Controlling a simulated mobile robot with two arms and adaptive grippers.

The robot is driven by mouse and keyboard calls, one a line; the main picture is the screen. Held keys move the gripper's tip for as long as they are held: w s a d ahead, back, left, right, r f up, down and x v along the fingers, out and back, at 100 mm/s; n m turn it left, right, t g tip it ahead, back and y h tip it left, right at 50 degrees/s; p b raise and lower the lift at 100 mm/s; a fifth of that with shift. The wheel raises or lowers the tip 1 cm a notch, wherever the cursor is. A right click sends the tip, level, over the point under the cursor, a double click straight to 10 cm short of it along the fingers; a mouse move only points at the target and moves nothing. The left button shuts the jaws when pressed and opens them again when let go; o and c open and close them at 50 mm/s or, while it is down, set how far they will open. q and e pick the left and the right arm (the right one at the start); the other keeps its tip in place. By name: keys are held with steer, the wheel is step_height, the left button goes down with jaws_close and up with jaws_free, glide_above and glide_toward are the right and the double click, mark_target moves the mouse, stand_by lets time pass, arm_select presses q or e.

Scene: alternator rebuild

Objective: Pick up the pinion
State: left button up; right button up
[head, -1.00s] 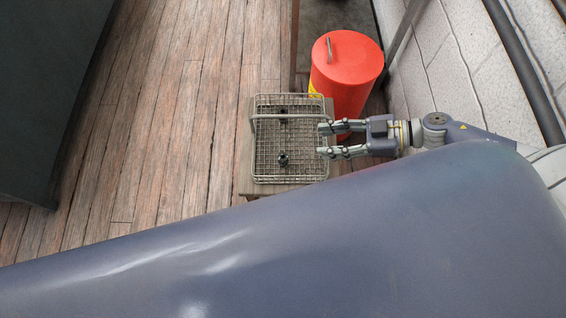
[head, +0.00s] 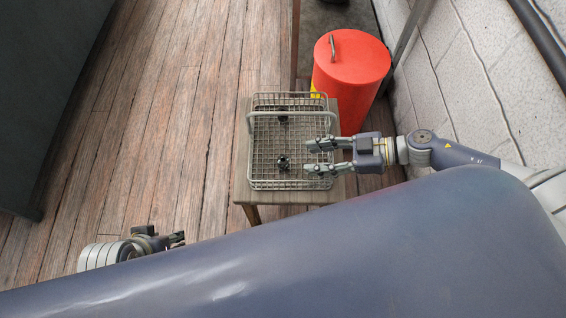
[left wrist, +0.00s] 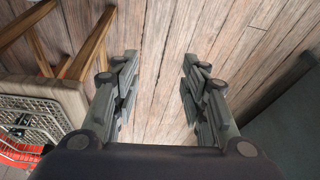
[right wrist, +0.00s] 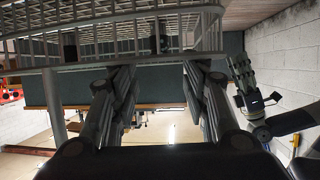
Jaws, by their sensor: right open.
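A small dark toothed part (head: 283,162), which looks like the pinion, stands in the near half of a wire basket (head: 262,186). A second small dark part (head: 283,119) lies in the far half; I cannot tell what it is. My right gripper (head: 309,157) is open and empty, its fingers reaching from the right over the basket's right side, apart from the toothed part. In the right wrist view, the open fingers (right wrist: 160,78) have the basket wires beyond them. My left gripper (left wrist: 160,70) is open and empty above the floor; it shows in the head view at lower left (head: 178,239).
The basket rests on a small wooden stool (head: 240,180) and has a raised handle bar. A red canister (head: 350,75) stands close behind on the right, near a white brick wall (head: 450,70). Bare plank floor lies to the left, with a dark cabinet (head: 50,90) beyond.

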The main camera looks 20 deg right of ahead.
mark_target(281, 159)
steer(key=x, duration=0.3)
steer(key=shift+w+a+b, duration=0.1)
steer(key=shift+w+b, duration=0.05)
steer(key=shift+b, duration=0.15)
steer(key=b+x, duration=0.1)
steer(key=x, duration=0.3)
steer(key=shift+w+r, duration=0.1)
steer(key=shift+w, duration=0.05)
steer(key=shift+a, duration=0.2)
arm_select(q)
steer(key=w+t, duration=0.1)
steer(key=w+d, duration=0.1)
steer(key=w, duration=0.1)
steer(key=shift+w+f+t, duration=0.2)
steer(key=shift+w+t, duration=0.1)
steer(key=shift+t, duration=0.1)
arm_select(e)
steer(key=shift+c, duration=0.4)
jaws_close()
